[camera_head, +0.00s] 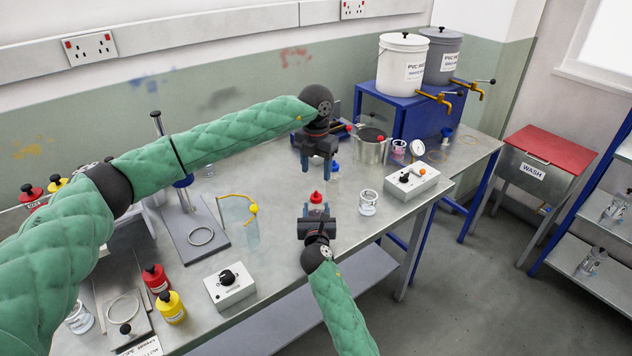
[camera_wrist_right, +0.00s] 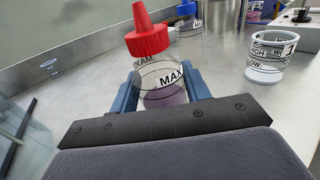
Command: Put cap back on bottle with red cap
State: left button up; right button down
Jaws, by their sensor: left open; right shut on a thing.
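The bottle with the red cap (camera_wrist_right: 163,92) is clear, holds purple liquid and carries a MAX mark. My right gripper (camera_head: 317,212) is shut on its body, with one blue finger on each side in the right wrist view. The red cap (camera_head: 316,197), a pointed nozzle type, is at the bottle's top and also shows in the right wrist view (camera_wrist_right: 147,40). I cannot tell whether it is fully seated. My left gripper (camera_head: 318,164) is open and empty, pointing down above and beyond the red cap, apart from it. The bottle's body is mostly hidden in the head view.
A blue-capped bottle (camera_head: 334,171) stands close behind my left gripper. A clear container with a yellow tube (camera_head: 244,228) stands left. The bench's front edge is near my right gripper.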

pick_arm(q)
jog(key=shift+r, duration=1.5)
pick_arm(e)
jog(key=c, duration=0.6)
grip_release()
jog(key=shift+s+f, duration=0.1)
jog(key=shift+s, duration=0.4)
pick_arm(q)
notch_tip(320, 180, down, 2)
jog(key=shift+f+b, duration=0.1)
jog(key=shift+b, duration=0.95)
pick_arm(e)
jog(key=s, duration=0.6)
jog(key=shift+s, duration=0.4)
